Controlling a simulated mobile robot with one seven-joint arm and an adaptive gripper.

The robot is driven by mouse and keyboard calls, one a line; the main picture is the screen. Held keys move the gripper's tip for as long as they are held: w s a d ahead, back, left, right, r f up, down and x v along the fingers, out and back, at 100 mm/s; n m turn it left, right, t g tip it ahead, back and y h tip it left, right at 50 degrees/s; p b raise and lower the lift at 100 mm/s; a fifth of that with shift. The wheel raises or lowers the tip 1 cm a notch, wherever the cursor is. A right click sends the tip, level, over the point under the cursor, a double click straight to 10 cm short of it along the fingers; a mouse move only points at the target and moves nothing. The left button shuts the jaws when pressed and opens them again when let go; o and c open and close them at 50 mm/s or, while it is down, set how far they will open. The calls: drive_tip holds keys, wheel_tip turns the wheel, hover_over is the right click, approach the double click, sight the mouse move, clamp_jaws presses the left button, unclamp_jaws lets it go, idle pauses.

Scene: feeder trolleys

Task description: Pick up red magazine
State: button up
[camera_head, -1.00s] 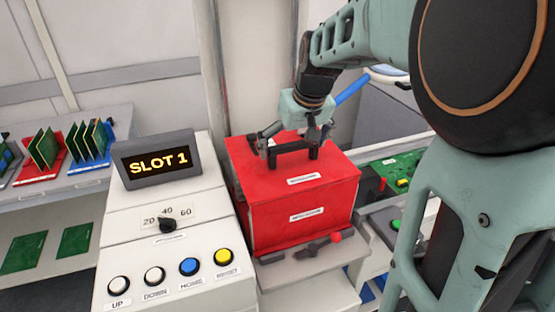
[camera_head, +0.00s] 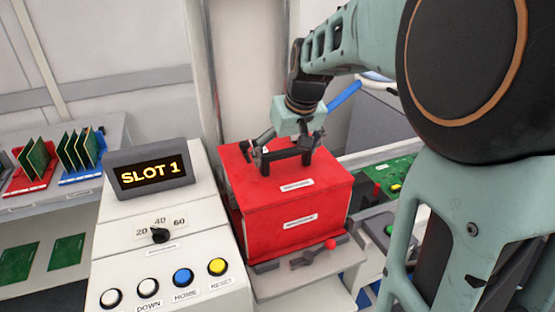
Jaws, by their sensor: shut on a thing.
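The red magazine (camera_head: 285,207) is a red box with white labels and a black handle (camera_head: 287,161) on top. It sits upright at the elevator-like stand (camera_head: 300,275), right of the control panel. My gripper (camera_head: 285,152) is above the magazine's top, shut on the black handle. I cannot tell whether the magazine's underside touches the stand.
The control panel (camera_head: 165,240) with a "SLOT 1" display (camera_head: 150,177), a dial and several buttons stands close on the left. Shelves with green boards (camera_head: 80,152) are at far left. A green board (camera_head: 395,175) lies at right.

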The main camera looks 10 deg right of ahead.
wheel_tip(320, 180, up, 11)
drive_tip(key=shift+w+f, duration=0.15)
drive_tip(key=shift+f, duration=0.05)
idle(0.3)
drive_tip(key=shift+r+p, duration=0.15)
drive_tip(key=shift+p, duration=0.25)
wheel_tip(320, 180, up, 7)
drive_tip(key=p, duration=0.5)
drive_tip(key=shift+p, duration=0.35)
drive_tip(key=shift+f, duration=0.2)
